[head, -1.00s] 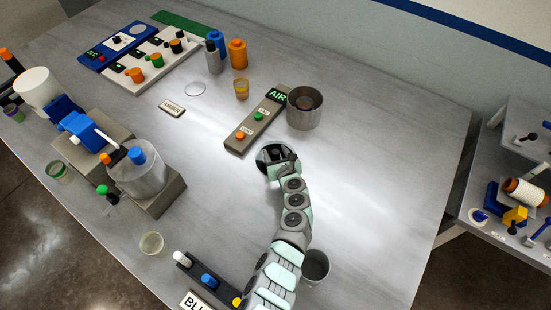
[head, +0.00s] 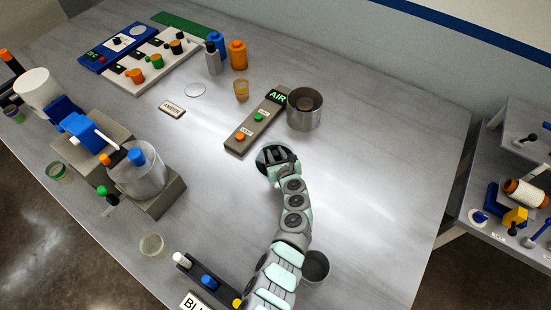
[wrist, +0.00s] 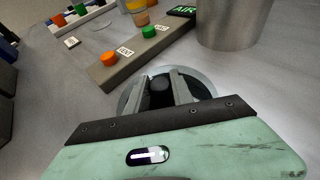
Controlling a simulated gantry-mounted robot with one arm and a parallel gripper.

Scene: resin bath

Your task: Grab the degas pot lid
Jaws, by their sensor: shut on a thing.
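The degas pot lid, a round clear-looking disc (head: 262,158) with a pale rim, is at the middle of the bench, right by the AIR box. Its rim also shows in the wrist view (wrist: 204,77). A dark knob (wrist: 160,88) stands at its centre. My gripper (head: 281,157) is over the lid; in the wrist view its two fingers (wrist: 161,79) are on either side of the knob and shut on it. The lid appears to lie on the bench; any gap beneath is hidden. The metal pot (head: 304,118) stands open behind it, with a cup inside.
The AIR box (head: 256,122) with green and orange buttons lies left of the pot. A small amber cup (head: 241,90) stands behind it. A metal cup (head: 316,265) stands close beside my arm. The bench's right side is clear.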

